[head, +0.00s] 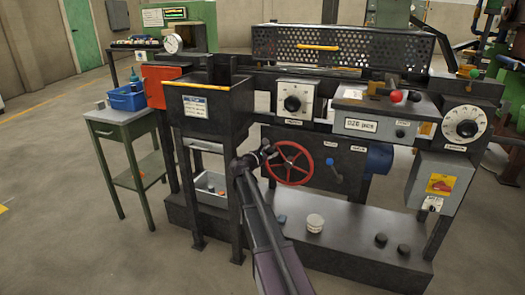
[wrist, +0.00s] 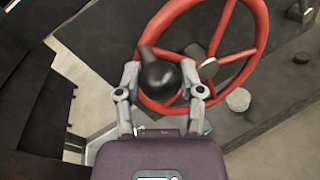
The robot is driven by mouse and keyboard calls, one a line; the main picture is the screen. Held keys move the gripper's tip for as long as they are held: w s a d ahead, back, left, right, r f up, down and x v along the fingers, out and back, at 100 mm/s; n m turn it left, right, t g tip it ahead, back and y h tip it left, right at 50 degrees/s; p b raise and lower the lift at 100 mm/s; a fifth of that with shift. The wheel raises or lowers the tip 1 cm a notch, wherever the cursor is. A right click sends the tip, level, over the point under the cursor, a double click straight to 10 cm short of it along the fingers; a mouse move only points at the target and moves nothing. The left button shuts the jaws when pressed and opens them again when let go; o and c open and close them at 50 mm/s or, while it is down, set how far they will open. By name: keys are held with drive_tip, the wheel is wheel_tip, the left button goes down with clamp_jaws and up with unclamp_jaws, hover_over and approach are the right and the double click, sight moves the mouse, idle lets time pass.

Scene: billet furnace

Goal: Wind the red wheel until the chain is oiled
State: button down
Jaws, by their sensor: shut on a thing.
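The red wheel (head: 291,163) is a spoked handwheel on the dark front of the furnace machine, at the middle of the head view. It fills the upper middle of the wrist view (wrist: 247,62). A black ball-ended crank knob (wrist: 159,78) stands out from its rim. My gripper (head: 264,152) is at the wheel's left side. In the wrist view my gripper (wrist: 162,90) has its two fingers on either side of the knob, shut on it. The chain cannot be made out in either view.
A blue lever (head: 333,162) sits just right of the wheel. A white round pot (head: 315,223) and dark knobs (head: 404,249) stand on the low plinth. A grey box (head: 210,187) is left of my arm. A green side table (head: 118,118) stands further left, with open floor before it.

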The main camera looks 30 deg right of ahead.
drive_tip(key=s+d+r+m+t+y+p, duration=0.1)
drive_tip(key=s+d+m+y+p, duration=0.2)
drive_tip(key=s+d+m+p, duration=0.2)
drive_tip(key=shift+s+d+r+m, duration=0.4)
drive_tip(key=shift+s+m, duration=0.45)
drive_tip(key=shift+m, duration=0.65)
drive_tip(key=shift+f, duration=0.1)
drive_tip(key=shift+c, duration=1.1)
unclamp_jaws()
drive_tip(key=shift+w, duration=0.1)
